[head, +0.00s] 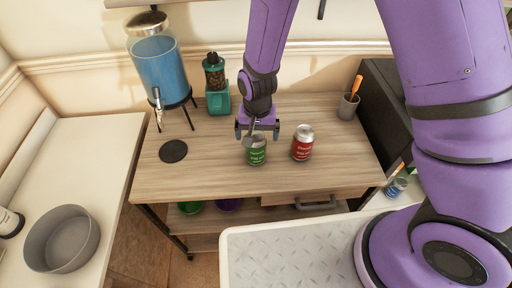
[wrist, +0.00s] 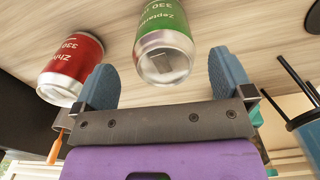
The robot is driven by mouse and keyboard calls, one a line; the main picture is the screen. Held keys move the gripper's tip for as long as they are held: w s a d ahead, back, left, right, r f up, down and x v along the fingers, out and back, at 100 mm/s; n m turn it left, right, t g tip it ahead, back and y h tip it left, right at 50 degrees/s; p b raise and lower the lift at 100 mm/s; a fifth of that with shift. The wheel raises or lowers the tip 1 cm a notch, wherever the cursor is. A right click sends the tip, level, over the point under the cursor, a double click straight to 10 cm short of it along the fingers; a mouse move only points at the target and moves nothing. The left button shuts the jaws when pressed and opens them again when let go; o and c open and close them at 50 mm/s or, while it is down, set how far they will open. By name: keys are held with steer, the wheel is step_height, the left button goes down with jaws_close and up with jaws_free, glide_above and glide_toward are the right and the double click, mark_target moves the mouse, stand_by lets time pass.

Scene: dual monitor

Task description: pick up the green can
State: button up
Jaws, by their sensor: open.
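The green can (head: 256,152) stands upright on the wooden table, left of a red can (head: 302,143). My gripper (head: 259,133) is open just above and behind the green can in the head view, and partly covers its top. In the wrist view the green can (wrist: 163,30) shows beyond the gap between the two blue fingertips of my gripper (wrist: 166,75). The fingers are apart and hold nothing. I cannot tell from these views whether a finger touches the can.
The red can (wrist: 70,68) stands close beside one finger. A blue water dispenser (head: 155,62), a teal grinder (head: 217,90) and a grey cup with an orange handle (head: 348,106) stand farther back. The table's front left is clear apart from a black disc (head: 173,151).

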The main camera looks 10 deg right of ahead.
mark_target(256, 155)
steer(key=shift+w+a+f, duration=0.1)
steer(key=shift+f, duration=1.2)
steer(key=shift+a+f, duration=0.1)
steer(key=shift+f, duration=1.2)
steer(key=c, duration=1.2)
steer(key=shift+r, duration=0.1)
